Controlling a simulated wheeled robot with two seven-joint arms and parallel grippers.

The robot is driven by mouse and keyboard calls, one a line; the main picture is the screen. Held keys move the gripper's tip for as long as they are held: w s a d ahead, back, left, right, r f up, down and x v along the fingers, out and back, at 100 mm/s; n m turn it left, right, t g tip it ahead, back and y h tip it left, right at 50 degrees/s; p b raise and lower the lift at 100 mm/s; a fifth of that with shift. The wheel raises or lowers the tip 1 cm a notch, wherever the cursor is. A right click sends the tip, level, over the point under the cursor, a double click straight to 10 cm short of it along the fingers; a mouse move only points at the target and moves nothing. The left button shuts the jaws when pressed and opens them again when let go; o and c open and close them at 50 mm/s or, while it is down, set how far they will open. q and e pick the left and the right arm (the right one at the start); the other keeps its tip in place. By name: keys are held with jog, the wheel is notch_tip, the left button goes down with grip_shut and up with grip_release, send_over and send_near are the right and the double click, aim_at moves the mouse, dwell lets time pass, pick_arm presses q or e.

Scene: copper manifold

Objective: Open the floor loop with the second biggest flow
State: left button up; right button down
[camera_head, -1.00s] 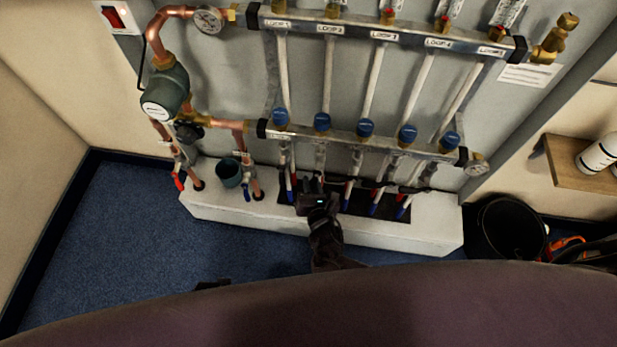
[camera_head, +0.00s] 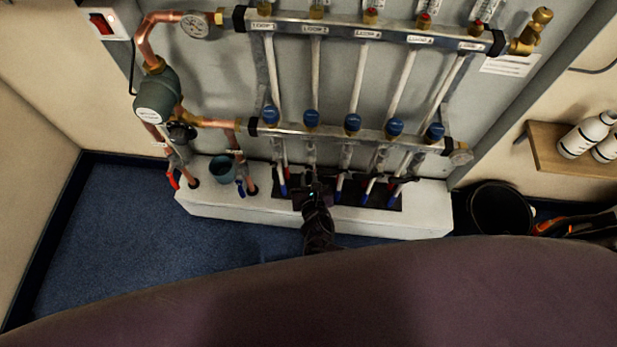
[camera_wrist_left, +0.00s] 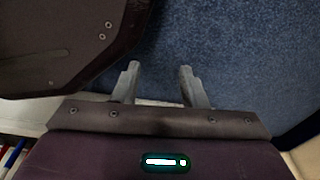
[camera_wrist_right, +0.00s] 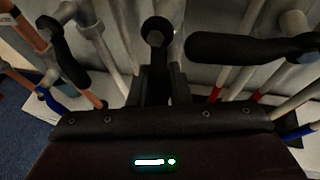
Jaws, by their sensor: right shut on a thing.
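The copper manifold has an upper bar (camera_head: 384,34) with LOOP labels and a lower bar (camera_head: 340,134) with a row of blue caps. Flow gauges show above the upper bar, cut off by the top edge; their readings cannot be told. Black lever handles sit on the pipes under the lower bar. My right gripper (camera_head: 312,187) is below the loop 2 column. In the right wrist view it is shut on a black lever handle (camera_wrist_right: 157,32), seen nearly end-on. Neighbouring handles show at left (camera_wrist_right: 64,52) and right (camera_wrist_right: 240,48). My left gripper (camera_wrist_left: 158,82) is open and empty over blue carpet.
A white plinth (camera_head: 215,205) runs under the pipes. A green pump (camera_head: 156,95), copper pipes and a teal cup (camera_head: 222,167) are at left. A black bucket (camera_head: 497,208) and a wooden shelf (camera_head: 560,155) with bottles are at right. Open carpet (camera_head: 110,230) lies at left.

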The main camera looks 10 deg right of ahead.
aim_at(309, 181)
jog(key=c, duration=1.3)
grip_release()
jog(key=shift+c, duration=0.2)
